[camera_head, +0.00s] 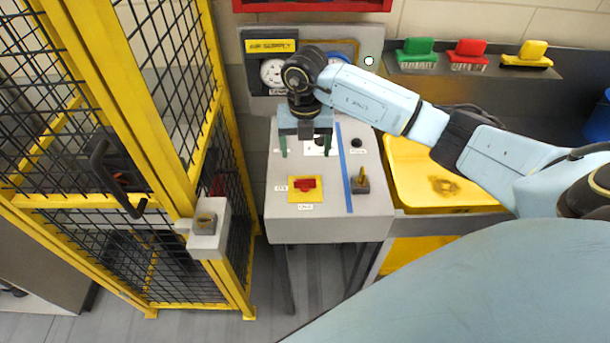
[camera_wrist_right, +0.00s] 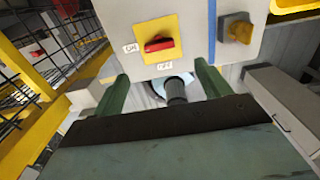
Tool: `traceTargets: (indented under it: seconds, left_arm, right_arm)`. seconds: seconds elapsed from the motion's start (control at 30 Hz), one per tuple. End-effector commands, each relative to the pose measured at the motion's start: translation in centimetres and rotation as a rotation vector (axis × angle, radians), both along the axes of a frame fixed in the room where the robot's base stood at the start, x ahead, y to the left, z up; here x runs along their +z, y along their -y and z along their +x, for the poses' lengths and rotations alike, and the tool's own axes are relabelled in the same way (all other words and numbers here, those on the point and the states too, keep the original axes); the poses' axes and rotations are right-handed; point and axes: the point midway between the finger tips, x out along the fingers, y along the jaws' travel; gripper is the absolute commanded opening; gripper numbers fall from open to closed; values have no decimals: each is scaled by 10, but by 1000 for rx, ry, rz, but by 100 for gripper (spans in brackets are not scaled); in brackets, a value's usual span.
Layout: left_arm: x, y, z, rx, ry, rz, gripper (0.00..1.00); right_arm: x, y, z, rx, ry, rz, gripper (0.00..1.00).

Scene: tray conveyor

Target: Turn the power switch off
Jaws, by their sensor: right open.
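The power switch is a red rotary knob (camera_head: 305,185) on a yellow square plate (camera_head: 293,198), low on the sloped top of the grey control box (camera_head: 330,228). Its handle lies roughly sideways, and small white labels sit to its left and below. In the right wrist view the red knob (camera_wrist_right: 158,44) is at the upper middle, beyond the fingertips. My right gripper (camera_head: 305,152) hangs over the upper part of the box, above the switch in the picture. Its two green fingers (camera_wrist_right: 156,84) are apart with nothing between them. My left gripper is not in view.
A brass-coloured knob (camera_head: 362,178) stands right of a blue strip (camera_head: 345,170) on the box. A yellow cage (camera_head: 160,110) with a small box on its post is close on the left. A yellow bin (camera_head: 420,190) and brushes (camera_head: 468,52) are right.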

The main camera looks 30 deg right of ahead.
Motion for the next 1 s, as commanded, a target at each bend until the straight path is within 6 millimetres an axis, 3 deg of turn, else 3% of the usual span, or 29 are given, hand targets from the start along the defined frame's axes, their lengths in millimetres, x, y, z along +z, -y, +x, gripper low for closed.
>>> traceTargets:
  seconds: [0.3,0.5,0.93,1.0]
  left_arm:
    - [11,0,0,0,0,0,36]
    - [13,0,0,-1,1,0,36]
    - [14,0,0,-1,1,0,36]
    - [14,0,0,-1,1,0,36]
  right_arm:
    - [-68,-1,-1,1,-3,4,76]
    - [-96,-1,0,3,0,4,76]
    - [-107,-1,0,4,1,4,76]
    - [-107,-1,0,4,1,4,68]
